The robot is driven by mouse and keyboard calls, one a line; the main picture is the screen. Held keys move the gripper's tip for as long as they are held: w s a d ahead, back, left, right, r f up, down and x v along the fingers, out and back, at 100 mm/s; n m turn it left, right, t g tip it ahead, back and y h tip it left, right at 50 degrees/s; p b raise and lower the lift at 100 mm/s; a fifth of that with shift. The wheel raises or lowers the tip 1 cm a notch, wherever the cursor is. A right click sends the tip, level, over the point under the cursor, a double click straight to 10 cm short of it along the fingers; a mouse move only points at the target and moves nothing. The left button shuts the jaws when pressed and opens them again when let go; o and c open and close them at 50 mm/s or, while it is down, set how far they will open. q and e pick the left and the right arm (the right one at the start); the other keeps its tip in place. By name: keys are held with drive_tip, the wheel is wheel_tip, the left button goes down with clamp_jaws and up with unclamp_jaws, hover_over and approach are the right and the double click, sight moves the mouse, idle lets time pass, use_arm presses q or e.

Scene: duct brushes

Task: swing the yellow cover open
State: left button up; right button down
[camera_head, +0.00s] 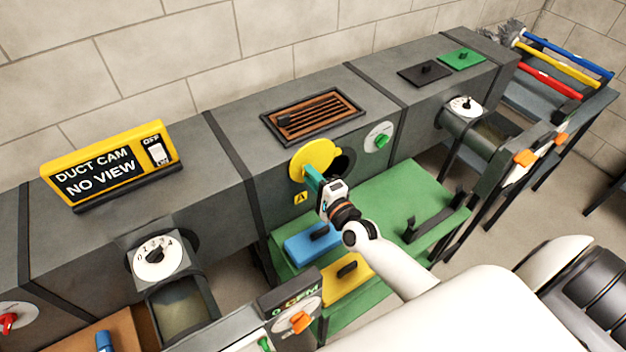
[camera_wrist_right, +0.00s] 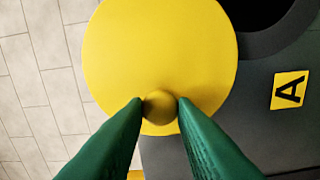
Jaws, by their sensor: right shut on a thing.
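The yellow cover (camera_head: 313,158) is a round disc on the front of the grey duct. It sits to the left of a dark round opening (camera_head: 343,163) and a little above it, leaving much of that opening uncovered. In the right wrist view the yellow cover (camera_wrist_right: 160,55) fills the upper middle, with a small round yellow knob (camera_wrist_right: 159,106) near its lower edge. My right gripper (camera_head: 308,174) is at the cover's lower edge. Its green fingers (camera_wrist_right: 160,108) are shut on the knob from both sides. My left gripper does not show.
A yellow "A" label (camera_head: 301,198) is on the duct below the cover, and a green-white dial (camera_head: 379,137) is to the right. A green table (camera_head: 400,205) below holds blue (camera_head: 313,243) and yellow (camera_head: 347,280) plates with handles. A brown grille (camera_head: 312,113) is on top.

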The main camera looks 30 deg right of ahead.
drive_tip(key=shift+d+r+m+p, duration=0.25)
drive_tip(key=shift+r+m+p, duration=0.05)
drive_tip(key=shift+r+m, duration=0.7)
drive_tip(key=c, duration=1.2)
unclamp_jaws()
drive_tip(key=shift+s, duration=0.25)
drive_tip(key=s, duration=0.3)
drive_tip(key=s+b, duration=0.1)
drive_tip(key=s, duration=0.3)
drive_tip(key=s+d+b, duration=0.1)
drive_tip(key=s, duration=0.3)
drive_tip(key=shift+s, duration=0.25)
